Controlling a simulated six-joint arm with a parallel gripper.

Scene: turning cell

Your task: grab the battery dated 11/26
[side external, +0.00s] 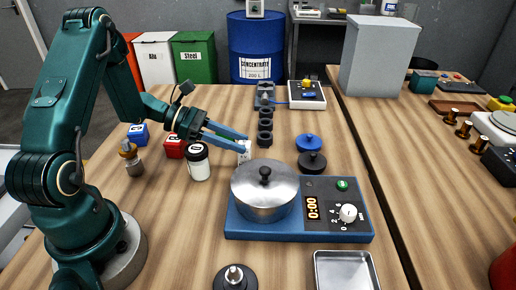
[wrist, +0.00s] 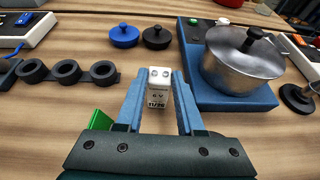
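A small white block battery (wrist: 158,90) with two round terminals on top stands between my gripper's fingertips (wrist: 160,80) in the wrist view. Its face carries small print and a dark date band that looks like 11/26, though the last digit is hard to read. In the side view the battery (side external: 244,155) shows at the ends of my blue fingers (side external: 246,144), close to the pot, partly hidden. One finger lies on each side of it. I cannot tell whether the fingers touch it or whether it is clear of the table.
A lidded steel pot (side external: 264,190) on a blue hot plate (side external: 345,232) stands close beside my fingers. A row of dark ring holders (wrist: 65,72) lies on the other side. Blue (wrist: 123,36) and black (wrist: 157,37) knobbed lids lie beyond.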

